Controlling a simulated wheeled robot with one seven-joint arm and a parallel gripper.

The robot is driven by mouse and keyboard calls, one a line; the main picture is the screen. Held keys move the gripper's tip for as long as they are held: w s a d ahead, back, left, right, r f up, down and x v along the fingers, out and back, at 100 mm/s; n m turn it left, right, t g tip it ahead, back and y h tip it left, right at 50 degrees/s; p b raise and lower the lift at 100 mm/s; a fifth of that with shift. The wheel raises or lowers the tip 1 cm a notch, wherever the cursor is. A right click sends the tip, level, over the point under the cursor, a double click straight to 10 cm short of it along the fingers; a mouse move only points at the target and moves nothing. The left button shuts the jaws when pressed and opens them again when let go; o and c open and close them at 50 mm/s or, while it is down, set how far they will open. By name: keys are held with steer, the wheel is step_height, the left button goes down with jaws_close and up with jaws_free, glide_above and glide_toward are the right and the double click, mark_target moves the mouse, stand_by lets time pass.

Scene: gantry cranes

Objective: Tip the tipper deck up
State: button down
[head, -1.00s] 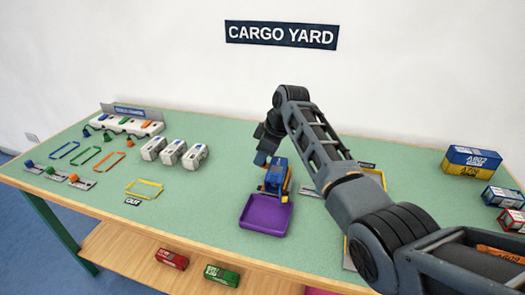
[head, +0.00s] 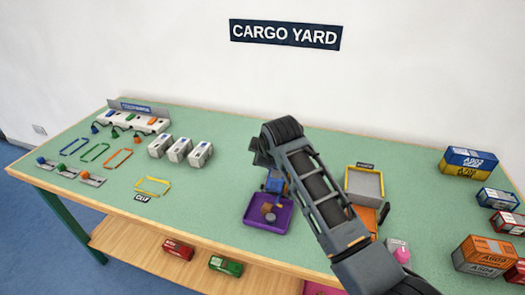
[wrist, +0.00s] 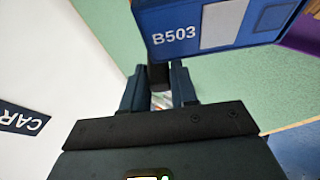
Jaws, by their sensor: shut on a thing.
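The blue container B503 (wrist: 215,28) fills the top of the wrist view, and a small part of it (head: 274,184) shows in the head view behind a purple tray (head: 250,218). The tipper deck itself is mostly hidden by my arm and the container, so its exact angle is unclear. Brown and grey pieces (head: 268,209) lie in the purple tray at the container's front. My gripper (wrist: 158,98) is shut on a dark bar-like part (wrist: 158,76) beside the container; it looks like a handle.
A grey bin (head: 365,183) and a pink-and-grey item (head: 398,249) stand right of my arm. Stacked containers (head: 469,161) line the right side. White blocks (head: 178,149) and coloured outlines (head: 96,152) are at left.

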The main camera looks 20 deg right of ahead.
steer(key=shift+s+a+r+p, duration=0.1)
steer(key=shift+s+a+p, duration=0.3)
steer(key=shift+s+p, duration=0.1)
stand_by(0.4)
steer(key=c, duration=1)
jaws_free()
steer(key=shift+o, duration=0.2)
steer(key=shift+r, duration=0.1)
steer(key=v, duration=0.7)
steer(key=shift+s+r, duration=0.2)
steer(key=shift+r, duration=0.1)
